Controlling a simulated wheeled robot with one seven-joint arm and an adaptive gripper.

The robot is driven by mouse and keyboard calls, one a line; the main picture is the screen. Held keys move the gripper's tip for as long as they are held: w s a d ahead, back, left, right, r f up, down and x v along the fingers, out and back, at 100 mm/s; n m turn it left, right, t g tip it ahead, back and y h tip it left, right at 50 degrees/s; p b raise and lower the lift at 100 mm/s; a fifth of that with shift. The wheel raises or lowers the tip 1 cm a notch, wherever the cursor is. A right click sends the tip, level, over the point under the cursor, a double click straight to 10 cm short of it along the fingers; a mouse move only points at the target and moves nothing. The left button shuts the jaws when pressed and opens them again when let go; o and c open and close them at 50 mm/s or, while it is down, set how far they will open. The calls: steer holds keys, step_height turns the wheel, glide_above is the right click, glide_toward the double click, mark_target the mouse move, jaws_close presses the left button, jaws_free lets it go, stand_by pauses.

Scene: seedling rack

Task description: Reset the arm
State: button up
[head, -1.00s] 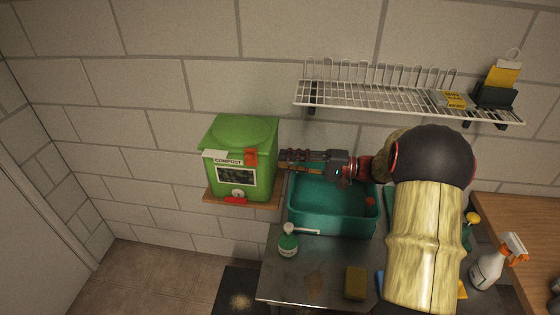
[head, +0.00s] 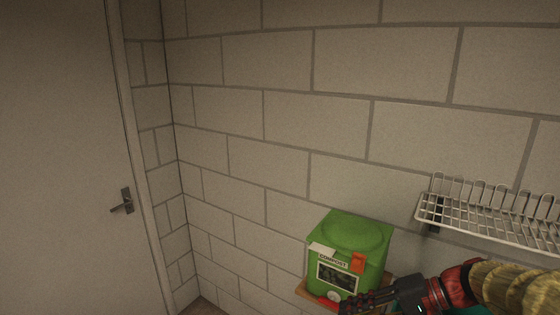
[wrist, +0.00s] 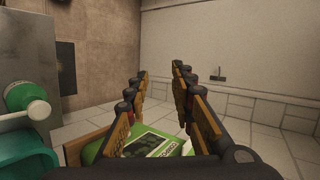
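My gripper (head: 350,304) is at the bottom edge of the head view, in front of the lower right of the green compost bin (head: 345,234). In the wrist view my gripper's two fingers (wrist: 160,78) stand apart with floor and wall showing between them. They hold nothing. Part of the green bin, with its label (wrist: 152,145), shows low between and behind the fingers. I cannot tell whether the gripper touches the bin. My arm runs off the lower right of the head view.
A white wire rack (head: 490,220) is on the wall at the right. The bin stands on a small wooden shelf (head: 306,291). A closed door (head: 60,160) is at the left. In the wrist view a green-capped bottle (wrist: 30,101) and a teal tub (wrist: 28,160) are at the left.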

steer(key=s+d+r+n+t+h, duration=0.1)
steer(key=s+n+h, duration=0.3)
steer(key=s+h, duration=0.7)
steer(key=s+t, duration=0.1)
steer(key=s, duration=0.5)
steer(key=shift+s+d+r+t, duration=0.25)
steer(key=shift+s+d+t, duration=0.05)
